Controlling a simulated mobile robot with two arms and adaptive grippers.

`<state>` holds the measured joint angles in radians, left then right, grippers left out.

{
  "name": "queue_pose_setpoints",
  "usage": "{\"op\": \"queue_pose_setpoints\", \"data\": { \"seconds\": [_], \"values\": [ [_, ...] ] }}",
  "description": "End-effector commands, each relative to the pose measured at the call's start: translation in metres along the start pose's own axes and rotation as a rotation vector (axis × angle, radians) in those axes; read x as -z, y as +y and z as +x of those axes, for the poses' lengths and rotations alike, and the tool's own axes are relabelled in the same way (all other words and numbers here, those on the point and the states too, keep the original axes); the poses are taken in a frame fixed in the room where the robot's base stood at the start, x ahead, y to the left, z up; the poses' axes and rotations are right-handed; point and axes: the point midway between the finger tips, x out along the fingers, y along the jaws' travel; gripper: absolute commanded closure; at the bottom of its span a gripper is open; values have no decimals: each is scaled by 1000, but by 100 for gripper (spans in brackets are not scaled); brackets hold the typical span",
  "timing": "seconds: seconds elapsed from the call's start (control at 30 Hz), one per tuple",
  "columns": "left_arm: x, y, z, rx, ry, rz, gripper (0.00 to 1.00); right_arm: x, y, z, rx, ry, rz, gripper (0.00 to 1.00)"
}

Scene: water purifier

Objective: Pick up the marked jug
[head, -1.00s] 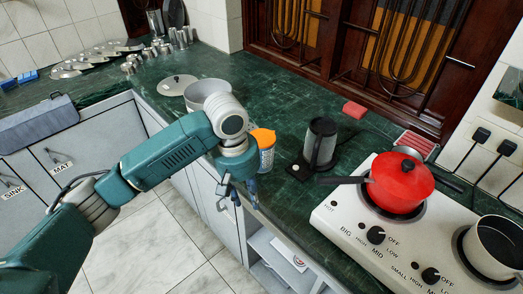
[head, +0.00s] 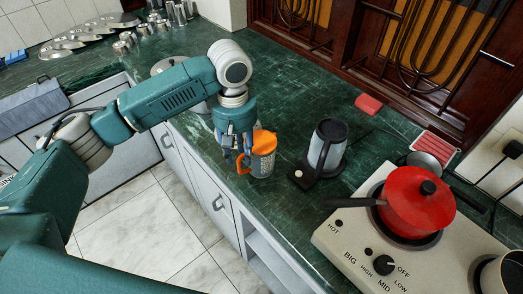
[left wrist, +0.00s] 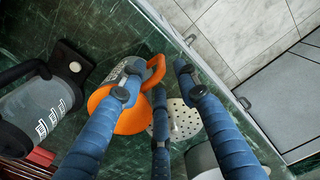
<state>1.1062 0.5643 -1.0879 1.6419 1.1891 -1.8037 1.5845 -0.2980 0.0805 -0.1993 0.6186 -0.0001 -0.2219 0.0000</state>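That gripper is right beside the handle, pointing down. In the left wrist view the jug (left wrist: 121,115) shows its orange lid and handle, partly covered by a blue finger. The fingers (left wrist: 158,85) are spread, with the handle in the gap between them. I cannot tell whether any finger touches it. My right gripper is not in view.
A black-and-grey kettle (head: 327,148) stands on its base just right of the jug. Further right is a white stove (head: 350,225) with a red pot (head: 417,200). A pot lid (head: 170,65) lies behind my arm. A red block (head: 369,104) lies at the back.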

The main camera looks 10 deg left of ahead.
Motion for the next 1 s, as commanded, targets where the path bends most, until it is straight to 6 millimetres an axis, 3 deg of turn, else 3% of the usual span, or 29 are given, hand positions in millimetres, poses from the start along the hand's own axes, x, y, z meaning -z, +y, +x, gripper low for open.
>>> {"op": "queue_pose_setpoints", "data": {
  "seconds": [0.1,0.2,0.57,0.87,1.0],
  "values": [
    [0,0,14,0,-1,0,68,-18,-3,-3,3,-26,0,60],
    [0,-1,20,0,1,1,68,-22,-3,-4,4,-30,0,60],
    [-3,-5,65,0,1,3,68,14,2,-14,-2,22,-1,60],
    [-3,-4,71,-2,1,3,68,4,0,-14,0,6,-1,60],
    [-3,-4,71,-2,1,3,96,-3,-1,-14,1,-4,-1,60]
  ]
}}
